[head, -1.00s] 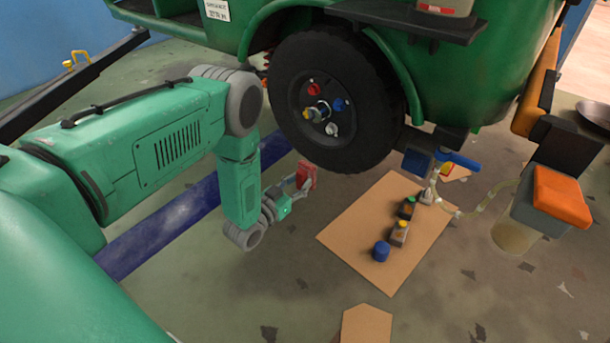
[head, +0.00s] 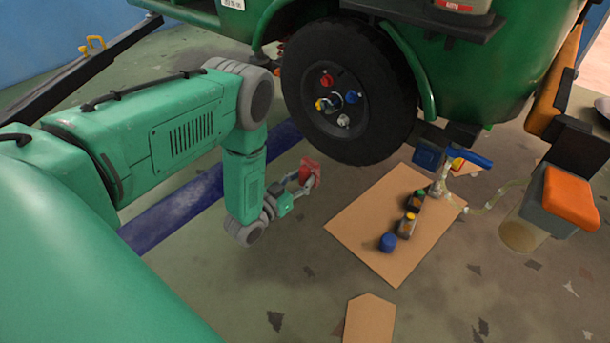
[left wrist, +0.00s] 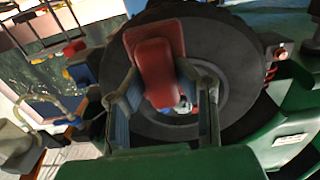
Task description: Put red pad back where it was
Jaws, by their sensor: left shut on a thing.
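The red pad (head: 311,171) is held up in front of and below the wheel in the head view. My left gripper (head: 302,180) is shut on it, and the pad is clear of the floor. In the left wrist view the red pad (left wrist: 158,66) sits between the two fingers of my left gripper (left wrist: 160,95) and covers part of the wheel's hub behind it. The black wheel (head: 384,100) of the green rickshaw (head: 500,75) has coloured nuts on its hub. My right gripper is not in view.
A grey box with an orange top (head: 572,195) stands at right. A blue beam (head: 180,210) lies behind my arm.

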